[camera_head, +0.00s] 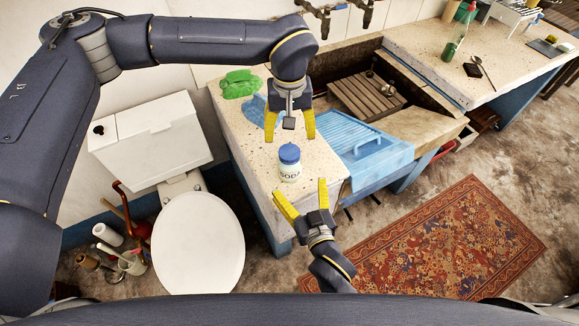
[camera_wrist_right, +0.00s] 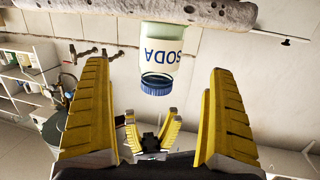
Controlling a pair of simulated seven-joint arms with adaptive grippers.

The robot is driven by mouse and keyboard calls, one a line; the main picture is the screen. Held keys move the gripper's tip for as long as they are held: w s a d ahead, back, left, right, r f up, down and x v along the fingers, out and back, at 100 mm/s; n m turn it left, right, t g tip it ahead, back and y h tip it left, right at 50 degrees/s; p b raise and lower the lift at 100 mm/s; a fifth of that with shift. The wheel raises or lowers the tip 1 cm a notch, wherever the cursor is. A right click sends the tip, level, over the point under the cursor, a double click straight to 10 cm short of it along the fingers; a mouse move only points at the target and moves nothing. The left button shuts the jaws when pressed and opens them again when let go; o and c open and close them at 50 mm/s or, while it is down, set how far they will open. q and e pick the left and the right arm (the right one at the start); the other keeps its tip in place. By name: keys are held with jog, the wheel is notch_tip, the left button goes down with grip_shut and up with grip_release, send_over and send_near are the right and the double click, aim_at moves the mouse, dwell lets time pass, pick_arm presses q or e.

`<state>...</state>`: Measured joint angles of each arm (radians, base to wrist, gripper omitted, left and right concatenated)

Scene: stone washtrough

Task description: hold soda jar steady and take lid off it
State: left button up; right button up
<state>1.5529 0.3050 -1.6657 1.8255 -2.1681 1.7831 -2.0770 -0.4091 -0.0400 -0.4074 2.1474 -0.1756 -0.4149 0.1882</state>
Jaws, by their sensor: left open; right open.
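My left gripper (camera_head: 290,135) is open, pointing down, above and just behind the jar. My right gripper (camera_head: 304,197) is open in front of the jar, at the counter's front edge, its fingers pointing toward the jar. In the right wrist view the jar (camera_wrist_right: 161,47) appears upside down between and beyond the yellow fingers (camera_wrist_right: 155,110), with its lid (camera_wrist_right: 157,84) facing down in the picture. Neither gripper touches the jar.
A green object (camera_head: 240,84) and a blue item (camera_head: 252,110) lie behind the jar. A blue washboard-like drainer (camera_head: 360,140) and a wooden rack (camera_head: 366,96) are to the right. A green bottle (camera_head: 450,53) stands on the far counter. A toilet (camera_head: 198,243) is at left.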

jog(key=x, duration=0.9)
jog(key=shift+w, duration=0.25)
